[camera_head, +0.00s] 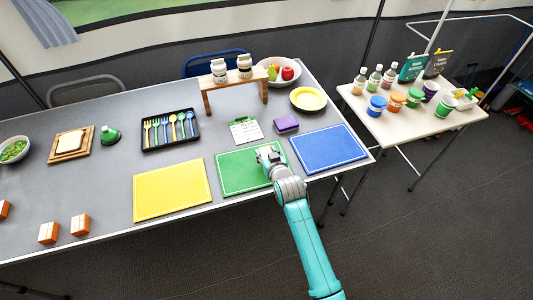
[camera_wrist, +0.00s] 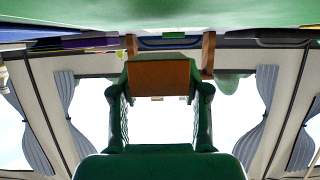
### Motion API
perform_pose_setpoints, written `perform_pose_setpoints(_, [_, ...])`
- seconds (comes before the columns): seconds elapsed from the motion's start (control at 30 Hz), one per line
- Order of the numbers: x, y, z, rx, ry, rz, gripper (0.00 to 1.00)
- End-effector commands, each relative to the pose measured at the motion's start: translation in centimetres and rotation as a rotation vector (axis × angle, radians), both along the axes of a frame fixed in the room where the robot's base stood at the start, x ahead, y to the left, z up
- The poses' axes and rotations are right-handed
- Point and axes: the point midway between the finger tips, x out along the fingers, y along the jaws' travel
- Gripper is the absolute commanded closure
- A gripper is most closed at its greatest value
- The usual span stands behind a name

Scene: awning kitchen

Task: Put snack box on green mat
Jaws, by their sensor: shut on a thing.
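The green mat (camera_head: 235,174) lies on the grey table between the yellow and blue mats. My gripper (camera_head: 267,154) is over its right part, low to the surface. In the wrist view, my gripper (camera_wrist: 160,92) is shut on a snack box (camera_wrist: 160,76), whose orange-brown face shows between the fingers. The green mat fills the top of that view (camera_wrist: 160,12), close to the box; whether they touch I cannot tell. In the head view my gripper mostly hides the held box. Other orange-and-white snack boxes stand at the table's left front (camera_head: 48,233), (camera_head: 80,225).
The yellow mat (camera_head: 172,190) and blue mat (camera_head: 328,148) flank the green one, both bare. A side table (camera_head: 420,120) with cups stands right.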

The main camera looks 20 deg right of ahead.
Motion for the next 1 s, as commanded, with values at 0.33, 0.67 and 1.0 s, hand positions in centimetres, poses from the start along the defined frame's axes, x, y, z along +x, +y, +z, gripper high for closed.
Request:
perform_pose_setpoints(0.33, [0.0, 0.0, -0.3, 0.0, 0.0, 0.0, 0.89])
perform_pose_setpoints(0.67, [0.0, 0.0, -1.1, 0.0, -0.001, 0.0, 0.89])
perform_pose_setpoints(1.0, [0.0, 0.0, -1.5, 0.0, 0.003, 0.0, 0.29])
